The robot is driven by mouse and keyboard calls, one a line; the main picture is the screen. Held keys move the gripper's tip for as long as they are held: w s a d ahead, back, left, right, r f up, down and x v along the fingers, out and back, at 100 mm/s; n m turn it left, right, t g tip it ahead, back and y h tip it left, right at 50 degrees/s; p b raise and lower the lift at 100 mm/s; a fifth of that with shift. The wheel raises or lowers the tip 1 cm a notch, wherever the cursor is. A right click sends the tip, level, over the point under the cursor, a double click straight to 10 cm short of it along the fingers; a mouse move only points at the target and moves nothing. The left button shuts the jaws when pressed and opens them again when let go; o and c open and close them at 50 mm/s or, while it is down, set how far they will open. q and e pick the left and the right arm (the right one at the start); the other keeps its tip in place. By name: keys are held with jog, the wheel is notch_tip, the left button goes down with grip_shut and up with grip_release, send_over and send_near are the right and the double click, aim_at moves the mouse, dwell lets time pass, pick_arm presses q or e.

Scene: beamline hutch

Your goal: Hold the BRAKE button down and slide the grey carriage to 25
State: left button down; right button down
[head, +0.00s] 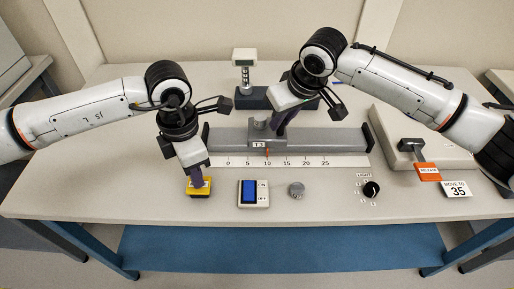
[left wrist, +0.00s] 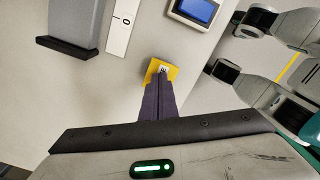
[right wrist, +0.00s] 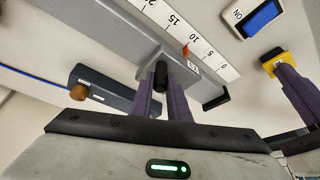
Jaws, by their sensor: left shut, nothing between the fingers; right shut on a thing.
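The yellow BRAKE button box (head: 198,192) stands at the front left of the table. My left gripper (head: 197,183) is shut and empty, pointing down with its tips at the button; the left wrist view shows them over the yellow box (left wrist: 174,72). Whether the button is pressed in cannot be told. The grey carriage (head: 260,135), labelled T3, sits on the grey rail (head: 330,139), its orange pointer at about 10 on the white scale (head: 310,162). My right gripper (head: 277,128) is shut on the carriage's dark post (right wrist: 161,76).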

jog(key=shift+d, duration=7.55)
jog(key=c, duration=1.6)
grip_release()
notch_tip(320, 180, up, 8)
